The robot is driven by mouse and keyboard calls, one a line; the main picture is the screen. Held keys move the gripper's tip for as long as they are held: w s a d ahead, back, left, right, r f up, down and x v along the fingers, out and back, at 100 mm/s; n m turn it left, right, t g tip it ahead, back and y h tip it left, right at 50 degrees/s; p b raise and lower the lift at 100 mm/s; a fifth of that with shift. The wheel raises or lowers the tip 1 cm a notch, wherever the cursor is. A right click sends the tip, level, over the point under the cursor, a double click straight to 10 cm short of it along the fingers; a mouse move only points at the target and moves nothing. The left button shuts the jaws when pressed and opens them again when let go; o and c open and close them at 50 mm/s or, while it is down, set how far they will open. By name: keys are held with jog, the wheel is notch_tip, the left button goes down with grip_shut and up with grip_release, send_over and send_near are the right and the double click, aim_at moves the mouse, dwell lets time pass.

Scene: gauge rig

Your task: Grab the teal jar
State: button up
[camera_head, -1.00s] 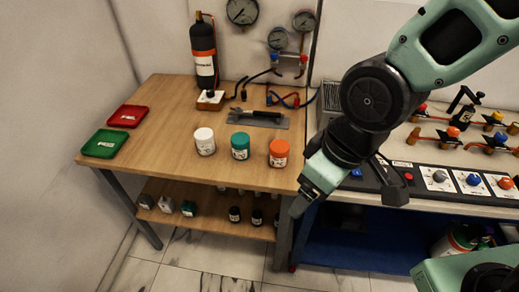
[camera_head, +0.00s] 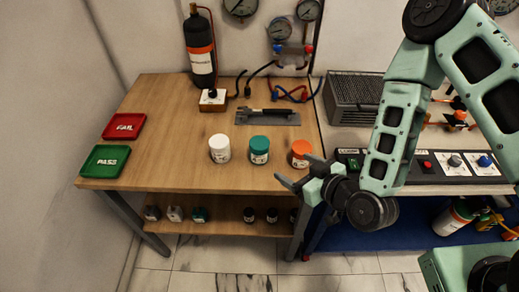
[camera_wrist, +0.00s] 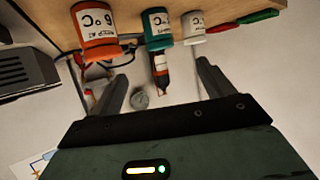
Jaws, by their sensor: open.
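The teal jar (camera_head: 259,150) stands upright on the wooden table, between a white jar (camera_head: 219,149) on its left and an orange jar (camera_head: 300,153) on its right. In the wrist view the teal jar (camera_wrist: 158,28) appears at the top, upside down, beyond the fingers. My gripper (camera_head: 294,172) is open and empty, in front of the orange jar at the table's front edge and to the right of the teal jar. In the wrist view its two fingers (camera_wrist: 160,85) are spread wide with nothing held between them.
A red FAIL tray (camera_head: 124,126) and a green PASS tray (camera_head: 105,161) lie at the table's left. A grey plate with a dark tool (camera_head: 268,117) lies behind the jars. A black bottle (camera_head: 200,50) stands at the back. The wood left of the white jar is clear.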

jog(key=b, duration=0.5)
send_near(260, 146)
jog(key=w+f, duration=0.1)
jog(key=w+a+f, duration=0.1)
jog(key=w+f, duration=0.1)
jog(key=shift+w+a, duration=0.25)
jog(key=shift+a, duration=0.15)
jog(key=shift+p+x, duration=0.8)
jog(key=shift+x, duration=2.75)
jog(key=c, duration=1.2)
jog(key=shift+r, duration=0.15)
